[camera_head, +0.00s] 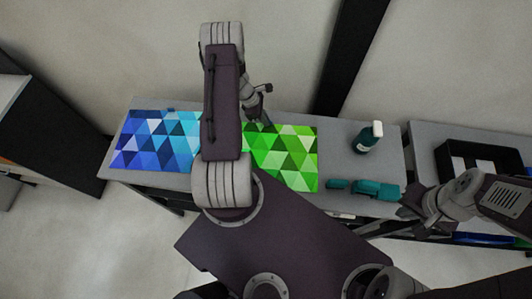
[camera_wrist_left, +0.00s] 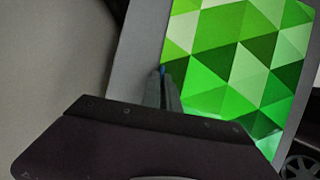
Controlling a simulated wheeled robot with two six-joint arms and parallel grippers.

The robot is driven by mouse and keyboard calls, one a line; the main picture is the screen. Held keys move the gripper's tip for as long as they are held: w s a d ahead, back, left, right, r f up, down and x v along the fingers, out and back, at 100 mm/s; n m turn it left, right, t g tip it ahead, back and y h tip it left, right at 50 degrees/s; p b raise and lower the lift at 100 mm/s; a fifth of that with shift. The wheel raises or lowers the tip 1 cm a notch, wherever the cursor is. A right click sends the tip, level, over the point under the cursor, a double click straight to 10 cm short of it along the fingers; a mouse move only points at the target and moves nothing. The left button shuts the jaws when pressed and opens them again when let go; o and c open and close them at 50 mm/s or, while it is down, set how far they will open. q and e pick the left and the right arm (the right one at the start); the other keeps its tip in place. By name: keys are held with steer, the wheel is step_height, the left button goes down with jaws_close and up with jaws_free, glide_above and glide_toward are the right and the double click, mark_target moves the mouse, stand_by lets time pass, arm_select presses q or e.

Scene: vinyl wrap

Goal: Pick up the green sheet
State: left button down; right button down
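The green sheet (camera_head: 290,155), patterned with triangles, lies flat on the grey table, its left side partly hidden by my left arm. It fills much of the left wrist view (camera_wrist_left: 240,55). My left gripper (camera_head: 254,112) is at the sheet's far edge. My right gripper (camera_head: 408,208) is right of the sheet, near the table's front right corner, apparently open and empty.
A blue triangle-patterned sheet (camera_head: 152,140) lies at the left of the table (camera_head: 345,130). A dark green bottle (camera_head: 367,138) and teal tools (camera_head: 370,189) are at the right. A black tray (camera_head: 465,150) stands on the right-hand table.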

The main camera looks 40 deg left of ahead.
stand_by(0.8)
arm_select(q)
steer(key=shift+r, duration=0.45)
step_height(320, 180, up, 3)
steer(key=shift+r+b, duration=0.1)
steer(key=shift+b, duration=0.7)
steer(key=s+d+r+b, duration=0.2)
steer(key=s+d+r, duration=0.4)
steer(key=d, duration=0.3)
steer(key=shift+s+d+r+b, duration=0.3)
steer(key=shift+d+r+b, duration=0.05)
steer(key=shift+r, duration=0.1)
